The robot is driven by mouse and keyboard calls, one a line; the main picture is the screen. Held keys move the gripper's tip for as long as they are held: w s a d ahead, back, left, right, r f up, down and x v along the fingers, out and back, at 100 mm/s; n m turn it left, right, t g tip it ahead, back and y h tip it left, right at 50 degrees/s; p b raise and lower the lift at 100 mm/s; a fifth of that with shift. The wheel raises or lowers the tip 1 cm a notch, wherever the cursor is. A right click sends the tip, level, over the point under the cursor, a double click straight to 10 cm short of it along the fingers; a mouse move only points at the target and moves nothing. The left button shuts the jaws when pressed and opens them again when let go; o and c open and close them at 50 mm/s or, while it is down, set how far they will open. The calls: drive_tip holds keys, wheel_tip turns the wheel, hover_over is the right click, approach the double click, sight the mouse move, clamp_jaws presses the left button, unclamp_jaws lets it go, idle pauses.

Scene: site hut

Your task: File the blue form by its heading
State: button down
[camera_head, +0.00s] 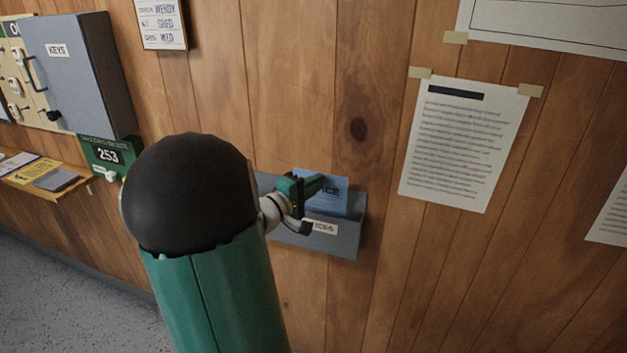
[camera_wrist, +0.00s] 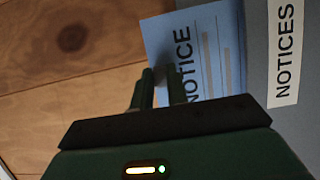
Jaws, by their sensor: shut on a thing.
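The blue form (camera_head: 325,187) shows the heading "NOTICE", which reads clearly in the wrist view (camera_wrist: 207,45). My gripper (camera_head: 312,186) is shut on the form near its heading; its green fingers also show in the wrist view (camera_wrist: 160,88). A grey wall holder (camera_head: 345,236) has a white label, partly hidden in the head view, that reads "NOTICES" in the wrist view (camera_wrist: 285,55). The form's lower part is hidden behind the holder's front wall. I cannot tell how deep it sits.
A grey key cabinet (camera_head: 80,75) labelled "KEYS" hangs at the upper left. A wooden shelf (camera_head: 45,192) with papers stands below it, beside a green sign (camera_head: 108,155) reading 253. A taped notice (camera_head: 465,145) is on the wooden wall to the right of the holder.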

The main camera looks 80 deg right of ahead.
drive_tip(key=shift+f, duration=0.1)
idle(0.3)
drive_tip(key=c, duration=1.3)
unclamp_jaws()
drive_tip(key=shift+a, duration=0.1)
drive_tip(key=v, duration=1.3)
drive_tip(key=shift+a, duration=0.25)
drive_tip(key=shift+w+a, duration=0.1)
drive_tip(key=shift+w, duration=0.1)
drive_tip(key=w+a+n+t+y, duration=0.2)
drive_tip(key=w+a+t+y, duration=0.1)
drive_tip(key=a, duration=1.1)
drive_tip(key=w+a+r+n+t+y, duration=0.1)
drive_tip(key=w+a+t+y, duration=0.2)
drive_tip(key=a, duration=1.1)
drive_tip(key=w+a+n+t+y, duration=0.2)
drive_tip(key=w+a+t+y, duration=0.2)
drive_tip(key=a+t+y, duration=0.4)
drive_tip(key=a+y, duration=0.1)
drive_tip(key=a, duration=0.5)
drive_tip(key=shift+r+n+y, duration=0.2)
drive_tip(key=shift+n+y, duration=0.1)
drive_tip(key=shift+y, duration=0.1)
